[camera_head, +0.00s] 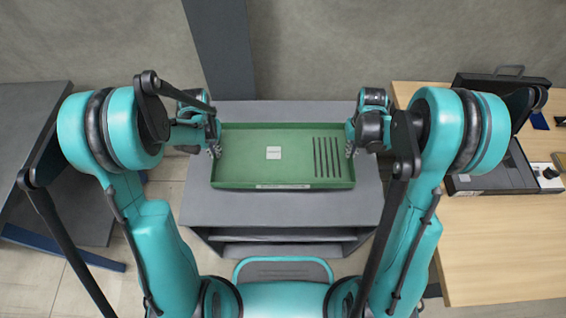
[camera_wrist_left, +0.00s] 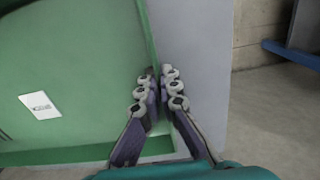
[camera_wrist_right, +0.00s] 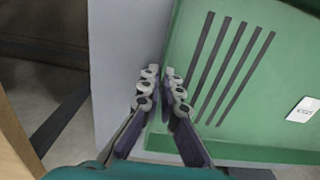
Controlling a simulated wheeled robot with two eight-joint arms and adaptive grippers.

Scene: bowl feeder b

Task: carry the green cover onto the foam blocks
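The green cover (camera_head: 240,170) is a shallow tray-like piece with raised edges, a white label and several dark slots at its right. It is level over the grey stand in front of me; I cannot tell whether it touches the stand. My left gripper (camera_head: 215,150) is closed around its left side wall, one finger on each side, as the left wrist view (camera_wrist_left: 158,82) shows. My right gripper (camera_head: 350,150) is closed the same way around the right side wall, seen in the right wrist view (camera_wrist_right: 163,80). I see no foam blocks.
The grey stand (camera_head: 200,208) has bare margins around the cover and shelves below. A wooden table (camera_head: 490,240) at the right holds an open dark case (camera_head: 515,168) and small items. A dark grey table (camera_head: 35,115) stands at the left. Floor shows between them.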

